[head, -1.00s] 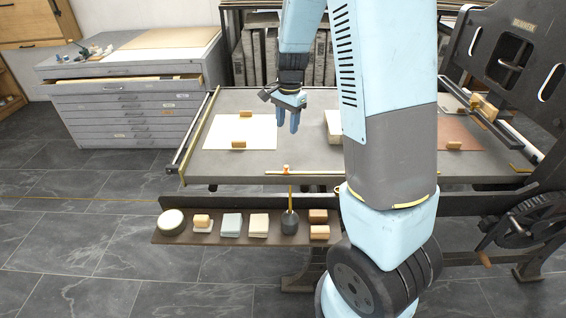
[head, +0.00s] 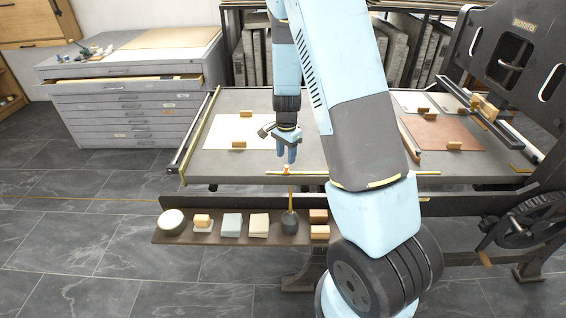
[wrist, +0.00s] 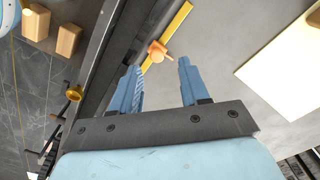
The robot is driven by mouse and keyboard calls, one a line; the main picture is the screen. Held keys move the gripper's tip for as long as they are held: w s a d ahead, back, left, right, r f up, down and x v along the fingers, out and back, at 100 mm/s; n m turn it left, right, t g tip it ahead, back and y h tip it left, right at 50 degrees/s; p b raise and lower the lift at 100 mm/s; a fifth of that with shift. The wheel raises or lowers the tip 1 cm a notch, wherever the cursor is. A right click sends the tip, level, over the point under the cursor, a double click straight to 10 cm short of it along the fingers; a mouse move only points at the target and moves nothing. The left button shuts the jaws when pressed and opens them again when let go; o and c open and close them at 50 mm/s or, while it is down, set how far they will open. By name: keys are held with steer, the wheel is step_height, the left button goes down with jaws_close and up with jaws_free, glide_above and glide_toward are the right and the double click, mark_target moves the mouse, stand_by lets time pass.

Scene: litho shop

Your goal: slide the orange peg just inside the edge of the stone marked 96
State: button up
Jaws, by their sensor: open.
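The orange peg (head: 286,168) sits on a thin horizontal rail (head: 310,172) along the front edge of the grey press bed (head: 225,165). In the wrist view the peg (wrist: 157,50) shows beside a yellow strip (wrist: 178,22), just beyond the fingertips and roughly between them. My gripper (head: 287,158) is just above the peg in the head view, pointing down. In the wrist view my gripper (wrist: 159,65) is open with nothing between its fingers. No number 96 can be read. The pale block seen on the bed earlier is now hidden behind my arm.
A white sheet (head: 215,130) with wooden blocks lies on the bed's left part, and a brown sheet (head: 465,132) lies at the right. A shelf (head: 165,236) with a round tin, blocks and a dark pot (head: 289,223) holding a stick is below the front edge.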

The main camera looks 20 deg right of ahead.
mark_target(286, 166)
steer(key=shift+f, duration=1.8)
jaws_close()
